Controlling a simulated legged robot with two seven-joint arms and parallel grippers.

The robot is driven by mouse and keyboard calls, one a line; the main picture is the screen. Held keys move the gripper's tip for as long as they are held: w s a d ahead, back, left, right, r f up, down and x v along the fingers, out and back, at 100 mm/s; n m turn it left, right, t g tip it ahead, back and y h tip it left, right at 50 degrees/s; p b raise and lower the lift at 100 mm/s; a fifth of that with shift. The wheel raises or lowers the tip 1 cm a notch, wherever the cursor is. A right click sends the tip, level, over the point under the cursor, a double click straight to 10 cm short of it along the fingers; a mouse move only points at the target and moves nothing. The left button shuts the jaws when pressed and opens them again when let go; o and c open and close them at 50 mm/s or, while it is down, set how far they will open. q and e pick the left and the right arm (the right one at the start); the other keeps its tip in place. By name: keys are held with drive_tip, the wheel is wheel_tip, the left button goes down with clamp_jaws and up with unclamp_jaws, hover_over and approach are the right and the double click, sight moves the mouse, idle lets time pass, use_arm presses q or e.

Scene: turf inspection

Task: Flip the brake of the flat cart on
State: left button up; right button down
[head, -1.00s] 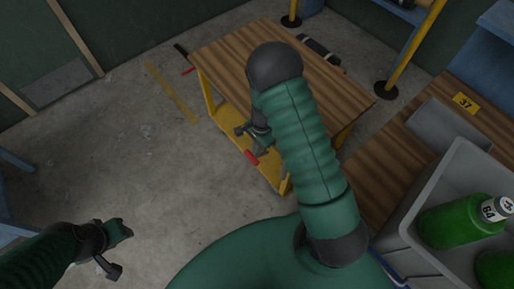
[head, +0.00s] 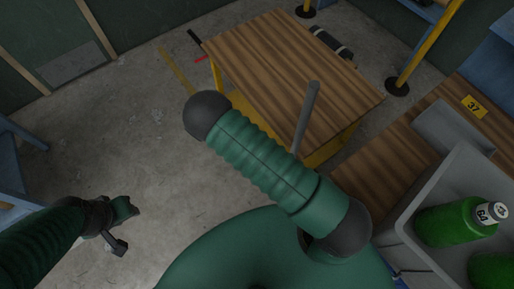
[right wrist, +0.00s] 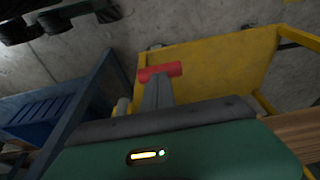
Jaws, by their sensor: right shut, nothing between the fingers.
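The flat cart (head: 290,65) has a wooden top and a yellow frame, and stands at the upper middle of the head view. In the right wrist view its yellow lower deck (right wrist: 225,65) fills the upper right. A red bar (right wrist: 160,72), seemingly the brake pedal, shows there against the deck's left edge. My right gripper (right wrist: 157,92) is shut, its fingertips at the red bar; I cannot tell whether they touch. My arm hides this spot in the head view. My left gripper (head: 124,212) hangs low at the left, away from the cart; its jaws are unclear.
A grey bin (head: 412,200) with green bottles (head: 455,222) stands at the right on a wooden surface (head: 380,150). Yellow posts (head: 425,50) are behind.

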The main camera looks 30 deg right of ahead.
drive_tip(key=shift+a+f, duration=0.25)
drive_tip(key=shift+f, duration=0.55)
drive_tip(key=shift+a+b+x, duration=0.25)
drive_tip(key=shift+b+x, duration=0.4)
drive_tip(key=shift+x, duration=0.35)
drive_tip(key=shift+a+b+x, duration=0.25)
drive_tip(key=shift+b+x, duration=0.4)
drive_tip(key=shift+x, duration=0.4)
drive_tip(key=shift+f, duration=0.45)
drive_tip(key=shift+s+d, duration=0.1)
drive_tip(key=shift+d, duration=0.05)
